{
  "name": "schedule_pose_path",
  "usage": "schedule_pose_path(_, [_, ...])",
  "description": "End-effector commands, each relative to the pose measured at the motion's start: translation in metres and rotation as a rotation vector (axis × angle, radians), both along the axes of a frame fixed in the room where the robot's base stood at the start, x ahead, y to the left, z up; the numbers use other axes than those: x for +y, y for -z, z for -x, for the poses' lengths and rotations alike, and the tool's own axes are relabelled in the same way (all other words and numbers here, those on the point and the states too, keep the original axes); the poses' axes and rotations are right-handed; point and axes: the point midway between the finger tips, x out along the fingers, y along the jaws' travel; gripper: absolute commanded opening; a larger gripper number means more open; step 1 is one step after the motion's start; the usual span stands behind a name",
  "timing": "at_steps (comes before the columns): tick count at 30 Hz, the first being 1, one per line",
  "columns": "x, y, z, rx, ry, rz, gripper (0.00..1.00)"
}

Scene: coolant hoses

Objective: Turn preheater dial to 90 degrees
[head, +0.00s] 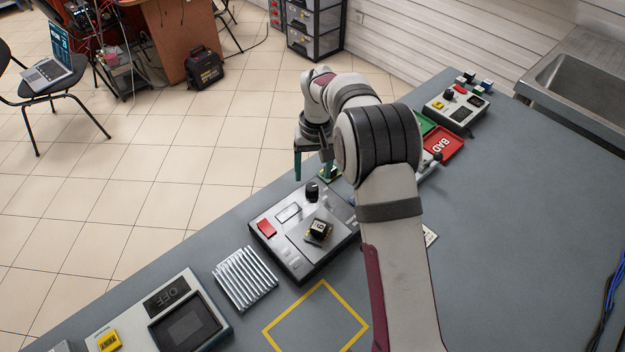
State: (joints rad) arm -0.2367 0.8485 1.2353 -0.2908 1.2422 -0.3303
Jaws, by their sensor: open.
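A grey box with a black dial (312,191) on its far edge stands on the bench in the middle of the head view. The box (285,244) also carries a red button and a small dark block with gold edges. No readable label tells me whether this box is the preheater, and the dial's angle is too small to read. My gripper (311,174) points down with its teal fingers open, above and just behind the dial in the picture. It appears apart from the dial and empty. My arm hides part of the bench to the right of the box.
A ribbed silver heatsink (244,279) and a panel marked OFF (172,322) lie at lower left. A yellow square outline (318,318) is bare. Behind my arm are a red BAD tray (443,143) and another box (457,108) with a dark knob. The bench's right side is mostly clear.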

Motion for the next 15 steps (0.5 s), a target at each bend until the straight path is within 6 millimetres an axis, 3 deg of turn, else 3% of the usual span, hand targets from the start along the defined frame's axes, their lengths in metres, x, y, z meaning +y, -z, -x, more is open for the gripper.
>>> schedule_pose_path(3, [0.001,0.026,0.001,0.003,0.001,0.001,0.7])
schedule_pose_path(6, [0.002,0.04,0.001,0.002,0.0,0.0,0.7])
schedule_pose_path(15, [0.002,0.049,0.0,-0.001,0.001,0.0,0.7])
